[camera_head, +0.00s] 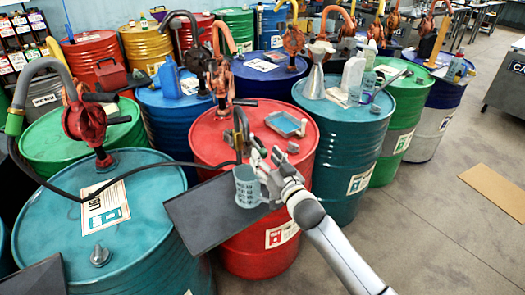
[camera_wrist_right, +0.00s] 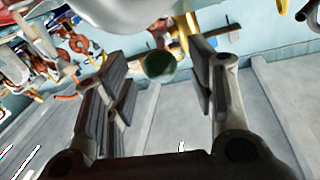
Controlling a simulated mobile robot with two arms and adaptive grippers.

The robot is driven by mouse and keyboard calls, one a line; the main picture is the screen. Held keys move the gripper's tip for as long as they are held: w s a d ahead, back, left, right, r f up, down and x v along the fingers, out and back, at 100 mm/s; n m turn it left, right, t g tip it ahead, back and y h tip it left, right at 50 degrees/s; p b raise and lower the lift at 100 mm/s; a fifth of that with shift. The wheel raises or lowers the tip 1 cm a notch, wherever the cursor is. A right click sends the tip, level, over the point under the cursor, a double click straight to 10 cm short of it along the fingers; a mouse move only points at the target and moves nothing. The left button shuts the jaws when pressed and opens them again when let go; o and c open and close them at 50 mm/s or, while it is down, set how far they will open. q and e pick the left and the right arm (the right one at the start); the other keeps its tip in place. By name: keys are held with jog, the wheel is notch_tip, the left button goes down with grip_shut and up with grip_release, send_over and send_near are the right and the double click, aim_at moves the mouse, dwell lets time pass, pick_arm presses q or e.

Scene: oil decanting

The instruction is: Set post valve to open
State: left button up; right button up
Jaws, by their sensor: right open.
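In the head view, a dark upright post (camera_head: 240,128) with a brassy part stands at the front of the red drum, and a thin black hose runs to it. I cannot make out its valve handle or its setting there. My right gripper (camera_head: 263,157) is close to the right of the post, above the blue-grey jug (camera_head: 246,188). In the right wrist view the two fingers of my right gripper (camera_wrist_right: 160,95) are apart with nothing clamped. A dark green round knob (camera_wrist_right: 160,66) shows between and beyond them, blurred. My left gripper is not in view.
The jug stands on a dark flat tray (camera_head: 195,215) before the red drum (camera_head: 222,238). A blue tray (camera_head: 286,124) lies on that drum. A teal drum (camera_head: 140,225) with a red pump (camera_head: 85,125) is at left. Bare floor (camera_head: 430,230) is at right.

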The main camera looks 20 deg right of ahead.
aim_at(257, 148)
jog(key=shift+w+a, duration=0.2)
jog(key=shift+w, duration=1.2)
jog(key=shift+c, duration=0.3)
grip_shut()
